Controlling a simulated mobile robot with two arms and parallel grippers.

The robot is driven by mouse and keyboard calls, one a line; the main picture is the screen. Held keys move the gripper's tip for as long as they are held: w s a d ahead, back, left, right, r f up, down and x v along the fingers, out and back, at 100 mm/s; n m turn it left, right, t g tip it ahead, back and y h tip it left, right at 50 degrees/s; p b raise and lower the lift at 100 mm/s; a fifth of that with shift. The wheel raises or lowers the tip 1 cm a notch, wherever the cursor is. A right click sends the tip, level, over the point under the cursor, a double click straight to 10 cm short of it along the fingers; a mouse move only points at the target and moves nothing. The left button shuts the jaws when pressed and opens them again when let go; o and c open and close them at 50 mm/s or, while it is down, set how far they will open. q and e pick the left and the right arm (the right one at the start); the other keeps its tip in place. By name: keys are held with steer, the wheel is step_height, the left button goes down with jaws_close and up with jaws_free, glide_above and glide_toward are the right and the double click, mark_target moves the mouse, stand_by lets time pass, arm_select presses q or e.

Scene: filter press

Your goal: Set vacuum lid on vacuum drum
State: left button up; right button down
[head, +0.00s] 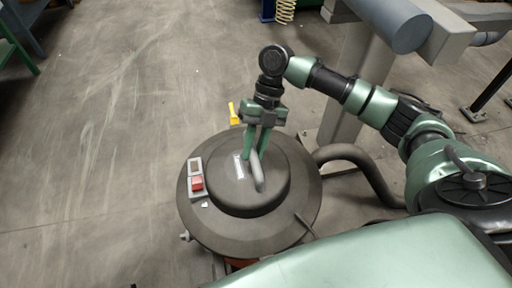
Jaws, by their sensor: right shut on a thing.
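The vacuum lid (220,227) is a round dark grey disc with a raised dome, a bar handle on top and a red switch on its left side. My right gripper (254,157) reaches down from above and is shut on the handle of the lid. The vacuum drum is mostly hidden under the lid. A small orange-red part (240,263), perhaps of the drum, shows below the lid's front edge. I cannot tell whether the lid touches the drum. My left gripper is not in view.
A thick grey hose (358,157) curves from the lid's right side. A yellow piece (233,114) shows just behind the lid. A grey post (345,85) stands behind on the right. Open concrete floor (100,130) lies to the left, with a green frame (18,42) at the far left.

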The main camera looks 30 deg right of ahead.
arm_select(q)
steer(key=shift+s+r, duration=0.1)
arm_select(e)
steer(key=shift+w+a+r, duration=0.1)
steer(key=shift+r, duration=0.1)
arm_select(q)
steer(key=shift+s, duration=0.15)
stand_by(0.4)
arm_select(e)
steer(key=shift+d+y, duration=0.35)
steer(key=shift+y, duration=0.05)
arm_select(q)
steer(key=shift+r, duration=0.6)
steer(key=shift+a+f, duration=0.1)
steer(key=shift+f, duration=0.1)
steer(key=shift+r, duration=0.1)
arm_select(e)
steer(key=shift+b, duration=0.35)
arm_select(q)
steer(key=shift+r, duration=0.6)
arm_select(e)
steer(key=shift+y, duration=0.3)
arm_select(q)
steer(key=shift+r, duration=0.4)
